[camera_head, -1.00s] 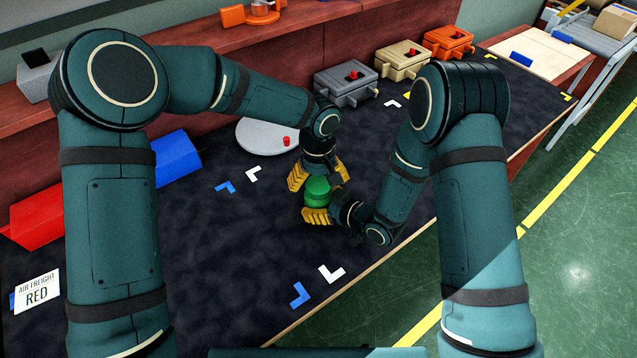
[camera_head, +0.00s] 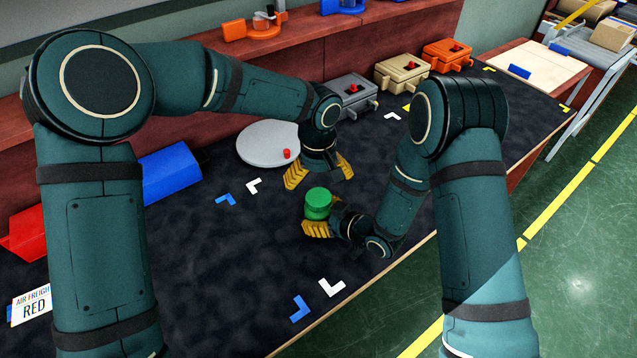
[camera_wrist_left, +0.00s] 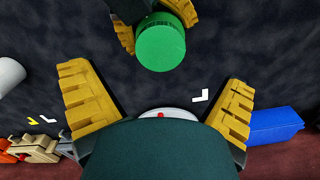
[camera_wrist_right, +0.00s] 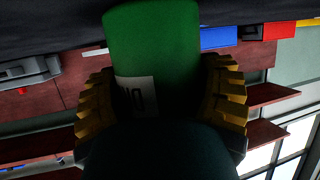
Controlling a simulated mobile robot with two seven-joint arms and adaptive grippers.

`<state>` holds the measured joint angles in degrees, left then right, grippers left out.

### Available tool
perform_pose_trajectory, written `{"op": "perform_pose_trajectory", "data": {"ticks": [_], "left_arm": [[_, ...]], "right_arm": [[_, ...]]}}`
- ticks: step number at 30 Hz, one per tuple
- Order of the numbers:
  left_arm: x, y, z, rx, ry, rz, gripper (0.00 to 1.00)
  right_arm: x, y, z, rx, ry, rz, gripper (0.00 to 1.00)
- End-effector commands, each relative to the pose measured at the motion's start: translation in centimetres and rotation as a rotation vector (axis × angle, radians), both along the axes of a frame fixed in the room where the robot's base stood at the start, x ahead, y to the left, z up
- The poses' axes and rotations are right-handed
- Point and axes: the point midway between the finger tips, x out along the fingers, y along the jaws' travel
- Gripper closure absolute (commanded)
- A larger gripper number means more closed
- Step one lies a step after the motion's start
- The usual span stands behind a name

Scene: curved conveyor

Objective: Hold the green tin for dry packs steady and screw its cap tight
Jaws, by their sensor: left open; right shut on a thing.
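The green tin (camera_head: 317,207) stands upright on the dark mat, with its round green cap (camera_head: 318,196) on top. My right gripper (camera_head: 325,222) is shut around the tin's side; its yellow fingers flank the tin body in the right wrist view (camera_wrist_right: 155,60), where a white label shows. My left gripper (camera_head: 319,178) is open and empty, above and behind the tin, apart from it. In the left wrist view the cap (camera_wrist_left: 161,44) lies beyond the spread yellow fingers. I cannot tell how tight the cap sits.
A round grey disc (camera_head: 262,146) with a red knob lies behind the left gripper. Grey (camera_head: 352,94), tan (camera_head: 402,72) and orange (camera_head: 447,54) boxes stand at the back. Blue (camera_head: 168,172) and red bins are at the left. The mat's front middle is clear apart from corner marks.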

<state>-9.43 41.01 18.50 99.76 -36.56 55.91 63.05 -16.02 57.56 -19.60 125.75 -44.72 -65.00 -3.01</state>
Motion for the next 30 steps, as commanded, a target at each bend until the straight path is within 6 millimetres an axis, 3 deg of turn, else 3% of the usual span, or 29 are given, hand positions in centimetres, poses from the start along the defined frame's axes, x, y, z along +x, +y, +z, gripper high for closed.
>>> {"op": "perform_pose_trajectory", "data": {"ticks": [9,15,21,29,30], "left_arm": [[0.1,0.0,6.5,-0.002,-0.005,0.000,0.00],[0.1,0.1,9.4,0.000,-0.003,0.000,0.00],[0.1,0.1,10.5,-0.001,-0.001,0.000,0.00],[0.0,0.1,10.6,0.000,0.000,0.000,0.00],[0.0,0.1,10.6,0.000,0.000,0.000,0.00]], "right_arm": [[0.0,0.0,0.0,0.000,0.000,0.000,1.00],[0.0,0.0,0.0,0.000,0.000,0.000,1.00],[0.0,0.0,0.0,0.000,0.000,0.000,1.00],[0.0,0.0,0.0,0.000,0.000,0.000,1.00],[0.0,0.0,0.0,0.000,0.000,0.000,0.12]]}}
